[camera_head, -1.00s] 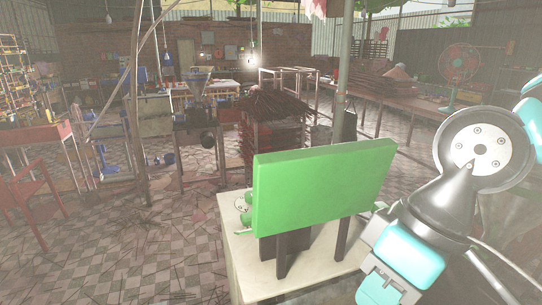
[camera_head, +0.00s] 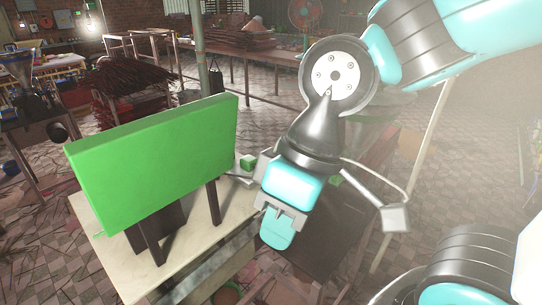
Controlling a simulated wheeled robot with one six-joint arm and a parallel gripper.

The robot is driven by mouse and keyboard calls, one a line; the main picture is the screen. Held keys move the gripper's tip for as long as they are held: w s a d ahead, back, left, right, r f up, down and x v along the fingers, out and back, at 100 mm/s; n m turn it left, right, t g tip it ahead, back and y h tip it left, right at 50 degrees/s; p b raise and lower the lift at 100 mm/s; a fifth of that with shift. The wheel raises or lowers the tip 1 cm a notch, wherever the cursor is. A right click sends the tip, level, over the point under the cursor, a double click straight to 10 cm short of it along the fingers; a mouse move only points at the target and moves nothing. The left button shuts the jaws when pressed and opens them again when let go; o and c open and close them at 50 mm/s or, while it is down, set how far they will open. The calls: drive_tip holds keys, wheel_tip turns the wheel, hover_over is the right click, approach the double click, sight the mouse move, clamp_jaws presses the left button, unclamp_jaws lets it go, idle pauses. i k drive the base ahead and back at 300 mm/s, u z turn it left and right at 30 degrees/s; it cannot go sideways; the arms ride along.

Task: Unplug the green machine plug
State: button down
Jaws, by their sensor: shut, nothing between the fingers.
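The green machine (camera_head: 160,160) is a thick green slab on dark legs, standing on a pale table (camera_head: 205,240). A small green block (camera_head: 247,162) shows beyond its right end; I cannot tell for certain whether it is the plug. My gripper (camera_head: 238,177) is just right of the machine, beside that block. Its grey fingers are small and partly hidden by its own grey and teal body, and appear shut and empty. Whether they touch the block cannot be told. Another bit of green (camera_head: 337,180) shows behind my wrist.
A pale slanted pole (camera_head: 415,165) stands at right. Patterned floor is open at left.

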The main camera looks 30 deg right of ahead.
sight(248, 163)
drive_tip(key=u, duration=2.05)
drive_tip(key=k, duration=0.85)
drive_tip(key=z, duration=0.95)
drive_tip(key=i, duration=1)
